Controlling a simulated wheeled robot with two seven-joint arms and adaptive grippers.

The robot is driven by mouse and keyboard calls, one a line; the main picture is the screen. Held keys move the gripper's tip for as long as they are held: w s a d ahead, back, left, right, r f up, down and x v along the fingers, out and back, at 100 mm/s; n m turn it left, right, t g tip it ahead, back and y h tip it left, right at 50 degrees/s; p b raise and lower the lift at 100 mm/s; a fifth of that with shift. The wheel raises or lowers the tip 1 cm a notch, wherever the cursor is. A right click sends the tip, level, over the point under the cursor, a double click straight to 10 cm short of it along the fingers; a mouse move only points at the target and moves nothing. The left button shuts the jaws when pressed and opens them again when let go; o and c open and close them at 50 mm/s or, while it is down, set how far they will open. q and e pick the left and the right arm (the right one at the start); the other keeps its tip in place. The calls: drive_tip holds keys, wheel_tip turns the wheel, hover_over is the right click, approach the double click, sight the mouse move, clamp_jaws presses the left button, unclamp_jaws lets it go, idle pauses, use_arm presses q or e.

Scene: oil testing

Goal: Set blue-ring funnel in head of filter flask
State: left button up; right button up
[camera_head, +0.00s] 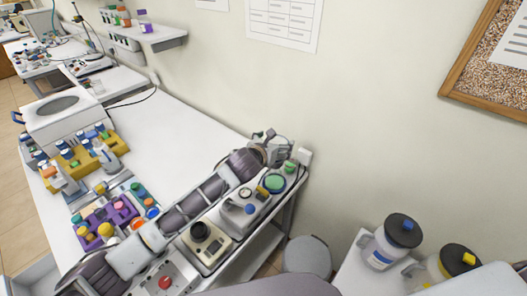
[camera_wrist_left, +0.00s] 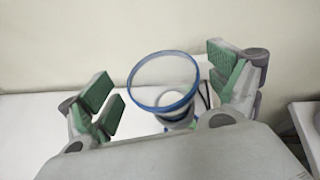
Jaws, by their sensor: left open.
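The blue-ring funnel (camera_wrist_left: 166,107) shows in the left wrist view as a clear cone with a blue rim. It lies between the two green-padded fingers of my left gripper (camera_wrist_left: 160,64). The fingers are wide open, with a gap on each side of the rim. A small pale ring shows just under the funnel, and what carries it is hidden. In the head view my left gripper (camera_head: 274,150) is at the bench's far right end near the wall, and the funnel cannot be made out. I cannot pick out the filter flask for sure. My right gripper is not in view.
A purple rack (camera_head: 107,222) and a yellow rack (camera_head: 88,162) stand at left. The white bench (camera_head: 180,130) is clear along the wall.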

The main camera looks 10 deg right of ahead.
use_arm(q)
drive_tip(key=b+v, duration=0.1)
drive_tip(key=v, duration=0.9)
drive_tip(key=shift+s+a, duration=0.2)
drive_tip(key=shift+a, duration=0.05)
idle(1.0)
